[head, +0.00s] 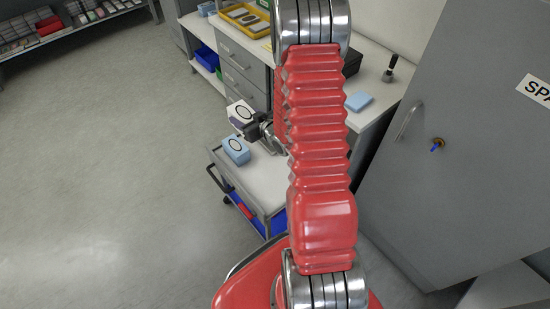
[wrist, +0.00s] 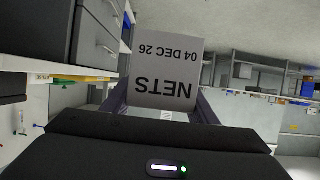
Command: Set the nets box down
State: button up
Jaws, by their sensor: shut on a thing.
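I cannot tell whether the box is above the trolley top or touching anything. My red arm hides part of the trolley.
A blue box (head: 236,150) with a dark ring sits on the trolley's left side, close to the held box. A drawer cabinet (head: 243,72) and bench stand behind. A grey locker (head: 455,140) is at the right. The floor at left is clear.

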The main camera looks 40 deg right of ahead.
jog(key=s+d+f, duration=0.4)
jog(key=s+f, duration=0.3)
jog(key=s+d+f, duration=0.5)
jog(key=s+f, duration=0.1)
jog(key=f, duration=0.2)
jog(key=shift+s+d+f, duration=0.15)
jog(key=shift+s+d, duration=0.15)
jog(key=shift+s, duration=0.05)
jog(key=shift+f, duration=2.9)
jog(key=shift+f, duration=2.1)
jog(key=shift+f, duration=0.1)
